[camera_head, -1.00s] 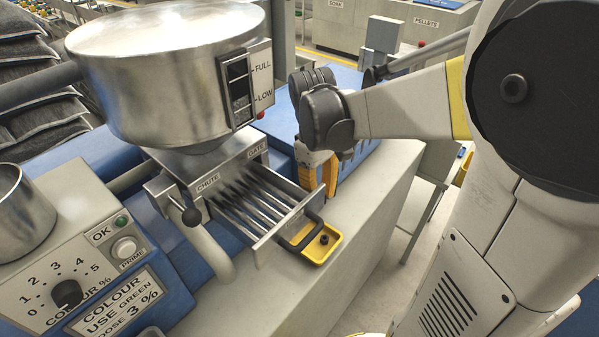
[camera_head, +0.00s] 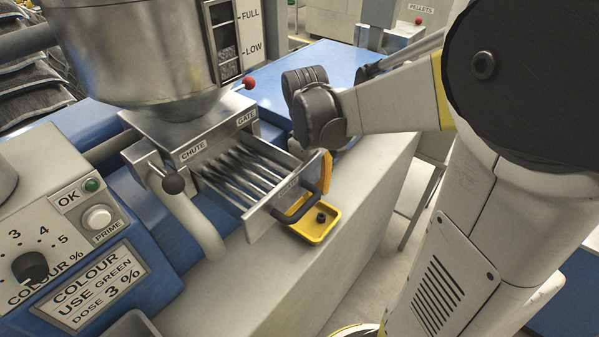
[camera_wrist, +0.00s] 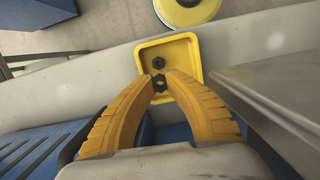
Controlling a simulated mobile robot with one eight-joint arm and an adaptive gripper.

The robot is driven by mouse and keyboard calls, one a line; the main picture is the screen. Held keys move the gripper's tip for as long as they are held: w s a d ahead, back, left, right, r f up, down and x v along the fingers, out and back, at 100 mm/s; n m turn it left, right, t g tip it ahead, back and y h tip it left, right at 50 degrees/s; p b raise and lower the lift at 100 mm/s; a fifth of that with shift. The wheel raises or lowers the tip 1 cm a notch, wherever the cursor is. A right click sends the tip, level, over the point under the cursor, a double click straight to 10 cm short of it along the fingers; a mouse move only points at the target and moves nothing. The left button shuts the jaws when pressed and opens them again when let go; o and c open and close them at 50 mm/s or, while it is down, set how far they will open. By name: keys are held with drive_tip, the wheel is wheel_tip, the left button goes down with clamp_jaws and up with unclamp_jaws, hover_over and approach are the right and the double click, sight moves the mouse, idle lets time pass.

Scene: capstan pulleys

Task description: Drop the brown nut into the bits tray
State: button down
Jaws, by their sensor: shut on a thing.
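The bits tray (camera_head: 312,231) is a small yellow square tray on the pale ledge, beside the grate's handle. A dark piece, like a nut or bolt (camera_head: 321,217), lies in it; it also shows in the wrist view (camera_wrist: 158,62). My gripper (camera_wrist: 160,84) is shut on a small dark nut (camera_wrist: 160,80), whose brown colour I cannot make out. In the wrist view the fingertips and nut overlap the tray's near part, with the nut apparently above it. In the head view the yellow fingers (camera_head: 326,172) are partly hidden behind the grate.
The metal grate drawer (camera_head: 245,177) with its dark handle (camera_head: 306,205) sticks out close to my fingers and the tray. The steel hopper (camera_head: 140,50) stands at the left. A red knob (camera_head: 249,83) is behind the grate. The pale ledge (camera_head: 300,270) in front is clear.

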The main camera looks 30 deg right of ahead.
drive_tip(key=c, duration=1.4)
unclamp_jaws()
drive_tip(key=shift+o, duration=0.2)
wheel_tip(320, 180, up, 12)
drive_tip(key=w, duration=0.1)
drive_tip(key=shift+w+a, duration=0.25)
drive_tip(key=shift+w, duration=0.1)
